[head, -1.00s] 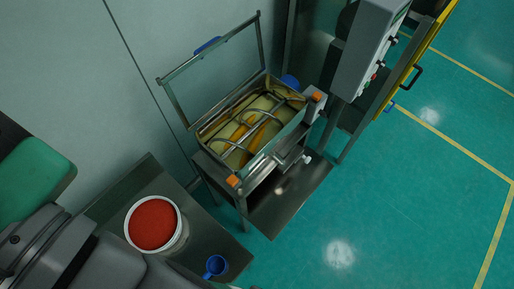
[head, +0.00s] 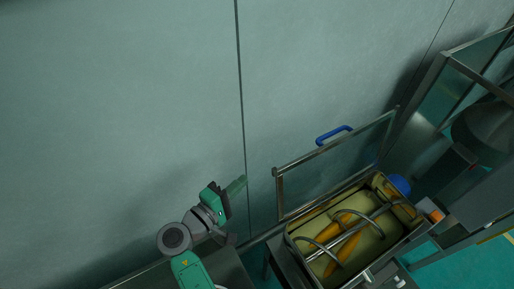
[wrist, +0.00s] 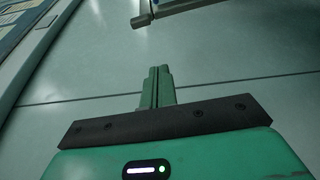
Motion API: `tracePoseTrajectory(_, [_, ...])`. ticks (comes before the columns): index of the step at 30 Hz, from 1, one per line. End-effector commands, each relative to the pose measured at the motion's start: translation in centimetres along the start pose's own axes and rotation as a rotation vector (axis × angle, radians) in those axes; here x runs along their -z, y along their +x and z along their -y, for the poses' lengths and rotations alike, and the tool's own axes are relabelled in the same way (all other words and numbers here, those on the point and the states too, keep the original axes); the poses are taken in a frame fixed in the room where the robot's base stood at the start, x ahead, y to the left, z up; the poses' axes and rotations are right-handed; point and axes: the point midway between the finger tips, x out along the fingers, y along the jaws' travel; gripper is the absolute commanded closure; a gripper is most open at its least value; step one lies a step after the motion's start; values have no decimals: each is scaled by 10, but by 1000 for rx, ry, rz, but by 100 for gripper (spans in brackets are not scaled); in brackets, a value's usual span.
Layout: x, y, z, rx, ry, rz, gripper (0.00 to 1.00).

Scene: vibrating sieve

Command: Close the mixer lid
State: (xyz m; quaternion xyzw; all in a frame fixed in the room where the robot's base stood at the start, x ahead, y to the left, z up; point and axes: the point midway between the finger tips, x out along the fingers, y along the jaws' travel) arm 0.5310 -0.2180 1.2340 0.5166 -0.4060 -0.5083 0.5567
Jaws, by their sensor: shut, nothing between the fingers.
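The mixer lid (head: 338,168) is a metal-framed clear panel with a blue handle (head: 333,134) on its top edge. It stands open and upright at the back of the mixer (head: 291,238). The mixer's open tub shows curved metal stirring bars and orange-yellow contents. My gripper (head: 238,186) is left of the lid, near the wall, apart from the lid and holding nothing. In the wrist view my gripper (wrist: 159,71) has its green fingers together. A metal bar end (wrist: 143,21), perhaps the lid frame, shows at the top there.
The grey wall (head: 120,100) runs close behind the lid and my gripper. A blue round part (head: 398,185) and an orange-topped part (head: 436,216) sit at the mixer's right end. Metal machinery (head: 480,55) stands farther right.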

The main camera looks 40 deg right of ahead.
Motion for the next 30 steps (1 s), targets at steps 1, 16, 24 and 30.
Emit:
tracePoseTrajectory(1, [-1, 0, 4, -12, -24, 8, 100])
tracePoseTrajectory(16, [-3, 67, 0, -13, -27, 15, 100])
tracePoseTrajectory(24, [-21, 93, -5, -16, -28, 9, 100])
tracePoseTrajectory(30, [-38, 87, -1, -15, -26, 10, 100])
